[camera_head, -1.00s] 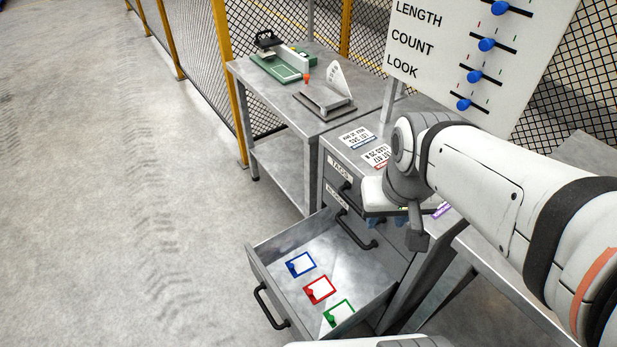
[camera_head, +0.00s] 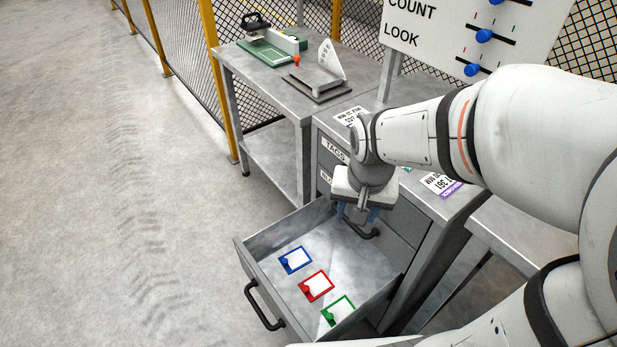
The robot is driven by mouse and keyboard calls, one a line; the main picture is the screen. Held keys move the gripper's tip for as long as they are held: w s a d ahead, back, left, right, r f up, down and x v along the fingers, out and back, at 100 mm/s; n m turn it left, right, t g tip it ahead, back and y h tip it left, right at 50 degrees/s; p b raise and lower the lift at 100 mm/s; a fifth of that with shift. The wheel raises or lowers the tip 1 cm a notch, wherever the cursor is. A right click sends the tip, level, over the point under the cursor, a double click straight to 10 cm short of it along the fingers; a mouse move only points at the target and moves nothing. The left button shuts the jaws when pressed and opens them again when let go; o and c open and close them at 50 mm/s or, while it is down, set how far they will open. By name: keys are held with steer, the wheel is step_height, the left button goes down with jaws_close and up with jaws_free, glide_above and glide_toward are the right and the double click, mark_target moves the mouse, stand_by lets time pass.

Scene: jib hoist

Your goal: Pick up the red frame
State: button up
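The red frame (camera_head: 317,287) lies flat in the open drawer (camera_head: 371,265), between a blue frame (camera_head: 296,261) and a green frame (camera_head: 338,310). It has a pale middle and a small red knob at its left side. My gripper (camera_head: 357,216) is above the back part of the drawer, up and to the right of the red frame and apart from it. Its fingers point down and show only in part, with bluish tips; I cannot tell how far apart they are.
The drawer's front has a black handle (camera_head: 263,306). Printed cards (camera_head: 440,184) lie on the cabinet top. A bench behind holds a green fixture (camera_head: 272,50) and a metal stand (camera_head: 318,84). A board with blue sliders (camera_head: 484,36) stands at the upper right. The floor at left is clear.

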steer(key=w+a+f+m+g+b, duration=0.1)
steer(key=w+a+f+m+b, duration=0.15)
steer(key=f+b, duration=0.6)
steer(key=w+a+f+m+b, duration=0.1)
steer(key=w+a+f+b, duration=0.15)
steer(key=f, duration=1.15)
steer(key=m+b, duration=0.3)
steer(key=b, duration=0.5)
glide_above(306, 288)
steer(key=shift+n+g, duration=0.25)
steer(key=shift+g, duration=0.15)
step_height(306, 288, down, 18)
steer(key=shift+w, duration=0.1)
step_height(306, 288, down, 6)
steer(key=b, duration=0.3)
steer(key=shift+b, duration=0.3)
jaws_close()
